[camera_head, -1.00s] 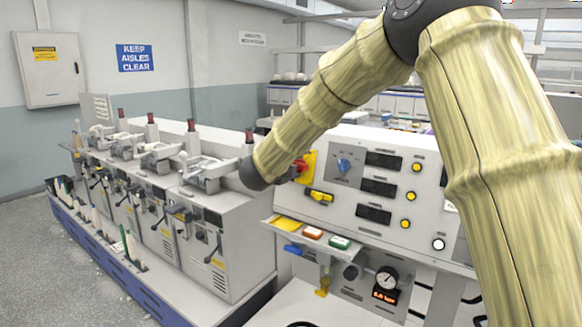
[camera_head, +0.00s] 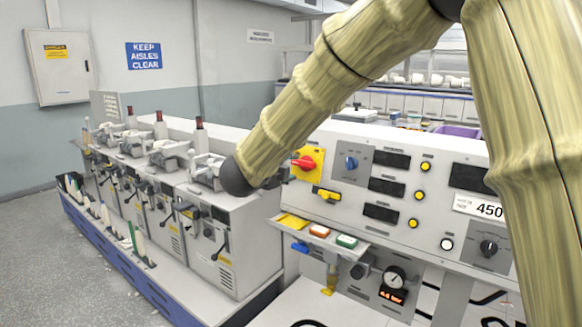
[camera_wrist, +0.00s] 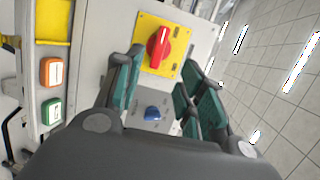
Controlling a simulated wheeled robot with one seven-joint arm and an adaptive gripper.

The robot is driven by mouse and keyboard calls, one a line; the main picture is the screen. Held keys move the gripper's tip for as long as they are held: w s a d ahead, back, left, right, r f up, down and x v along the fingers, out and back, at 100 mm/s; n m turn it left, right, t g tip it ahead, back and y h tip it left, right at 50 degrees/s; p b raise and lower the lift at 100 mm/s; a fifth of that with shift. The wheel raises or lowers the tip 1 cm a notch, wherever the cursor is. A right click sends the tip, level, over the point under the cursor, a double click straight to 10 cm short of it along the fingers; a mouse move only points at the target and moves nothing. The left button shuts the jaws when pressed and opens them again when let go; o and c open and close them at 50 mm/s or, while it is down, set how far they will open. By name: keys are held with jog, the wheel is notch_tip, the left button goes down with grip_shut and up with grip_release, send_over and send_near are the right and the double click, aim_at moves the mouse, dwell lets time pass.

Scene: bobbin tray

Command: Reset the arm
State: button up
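My arm fills the right and upper middle of the head view in pale, wood-like covering; its dark joint end hangs in front of the machine row. My gripper (camera_wrist: 156,95) shows in the wrist view, with its dark, teal-padded fingers spread apart and nothing between the pads. Beyond the fingers is the control panel (camera_head: 350,215). Its red rotary switch on a yellow plate (camera_wrist: 159,47) and a blue knob (camera_wrist: 152,113) show past the fingers. The gripper itself is not visible in the head view.
A row of grey winding machines (camera_head: 222,262) stands at left on a blue-edged base. A small shelf with orange and green buttons (camera_head: 346,241) juts from the panel. A gauge (camera_head: 394,277) sits below. Grey floor (camera_head: 60,270) is open at far left.

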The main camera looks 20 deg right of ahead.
jog(key=shift+s+a+r, duration=0.1)
jog(key=shift+s+a, duration=0.15)
jog(key=shift+s, duration=0.05)
